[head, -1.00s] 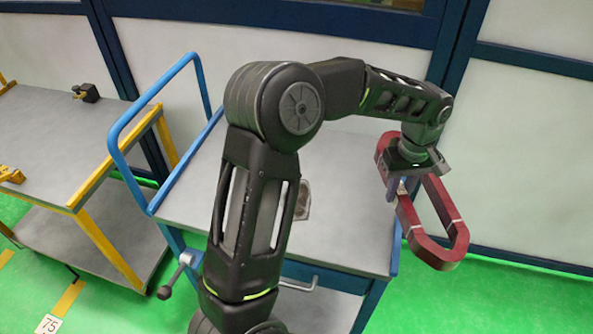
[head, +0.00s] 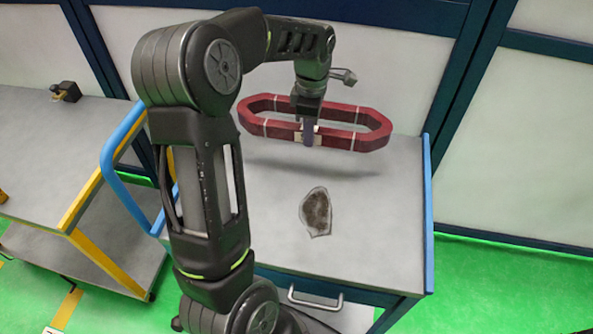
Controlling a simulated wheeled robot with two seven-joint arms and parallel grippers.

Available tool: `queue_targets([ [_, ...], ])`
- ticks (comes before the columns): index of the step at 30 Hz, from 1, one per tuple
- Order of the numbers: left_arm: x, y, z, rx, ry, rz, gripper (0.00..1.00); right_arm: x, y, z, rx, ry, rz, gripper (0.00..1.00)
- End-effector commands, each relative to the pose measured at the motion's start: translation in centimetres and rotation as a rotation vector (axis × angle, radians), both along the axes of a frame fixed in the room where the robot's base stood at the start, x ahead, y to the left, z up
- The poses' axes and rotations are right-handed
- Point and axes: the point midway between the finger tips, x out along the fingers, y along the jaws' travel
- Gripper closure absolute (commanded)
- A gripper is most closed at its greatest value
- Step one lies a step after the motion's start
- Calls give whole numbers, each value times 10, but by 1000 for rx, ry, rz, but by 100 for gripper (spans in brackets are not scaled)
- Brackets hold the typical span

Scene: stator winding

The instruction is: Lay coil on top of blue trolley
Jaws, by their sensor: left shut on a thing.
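The coil (head: 368,137) is a dark red elongated ring with white bands, seen in the head view. My left gripper (head: 309,133) is shut on its near long side, around the middle. The coil hangs roughly level above the far part of the blue trolley's grey top (head: 385,215), with a shadow under it and a gap between. The blue trolley (head: 429,215) has a blue edge on the right and a blue tube handle on the left. My left arm hides much of the trolley's left side. My right gripper is not in view.
A clear bag with dark contents (head: 317,212) lies on the trolley top, nearer than the coil. A yellow-framed grey table (head: 50,155) with a small black device (head: 66,91) stands at left. A wall with dark blue frames is behind. The trolley top's right part is clear.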

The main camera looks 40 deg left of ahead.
Motion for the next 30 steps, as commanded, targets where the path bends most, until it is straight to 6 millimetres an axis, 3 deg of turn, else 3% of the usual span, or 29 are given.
queue_targets([
  [8,1,0,1,1,-4,-2,100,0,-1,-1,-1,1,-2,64],
  [21,1,0,-59,1,-4,-2,100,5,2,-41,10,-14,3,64],
  [30,1,0,-61,1,-4,-3,100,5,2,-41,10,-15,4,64],
])
